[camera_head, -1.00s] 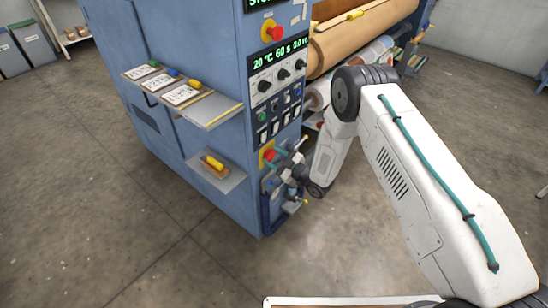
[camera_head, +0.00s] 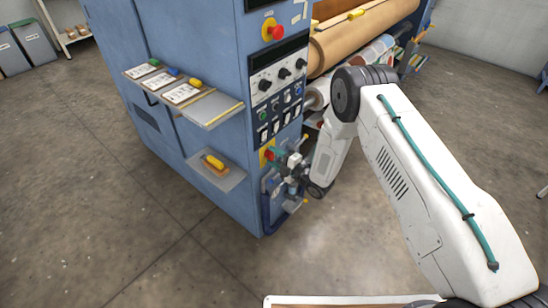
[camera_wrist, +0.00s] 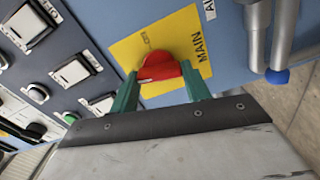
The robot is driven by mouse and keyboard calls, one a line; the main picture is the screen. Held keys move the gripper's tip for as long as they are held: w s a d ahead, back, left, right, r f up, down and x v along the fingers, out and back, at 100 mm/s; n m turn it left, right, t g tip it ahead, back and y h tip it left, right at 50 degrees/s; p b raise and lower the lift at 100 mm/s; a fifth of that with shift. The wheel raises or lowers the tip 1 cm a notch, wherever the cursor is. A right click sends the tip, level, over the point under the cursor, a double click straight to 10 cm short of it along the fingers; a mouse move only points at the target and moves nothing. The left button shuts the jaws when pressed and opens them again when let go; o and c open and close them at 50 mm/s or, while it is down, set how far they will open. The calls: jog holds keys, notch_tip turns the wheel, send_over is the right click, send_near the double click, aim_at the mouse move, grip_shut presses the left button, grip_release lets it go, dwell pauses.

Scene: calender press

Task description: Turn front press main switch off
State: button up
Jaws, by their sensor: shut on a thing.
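The main switch is a red rotary knob (camera_wrist: 158,66) on a yellow plate (camera_wrist: 184,30) marked "MAIN", seen close in the wrist view. My gripper (camera_wrist: 161,80) has its two green fingers on opposite sides of the knob and is shut on it. In the head view the red knob (camera_head: 270,155) shows small and partly hidden on the lower front of the blue press, with my gripper (camera_head: 277,154) against it. The plate's position marking is partly covered and too small to read.
Above the switch is a control panel (camera_head: 278,90) with a dark display (camera_head: 280,56) and a red emergency button (camera_head: 273,30). In the wrist view a grey pipe (camera_wrist: 257,35) runs close to the plate's right. A shelf (camera_head: 218,178) juts from the press's side. The floor in front is clear.

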jog(key=shift+f+n, duration=0.1)
jog(key=shift+n, duration=1)
jog(key=shift+s, duration=0.1)
jog(key=o, duration=1)
jog(key=v, duration=0.7)
jog(key=shift+s+d, duration=0.2)
jog(key=shift+d, duration=0.15)
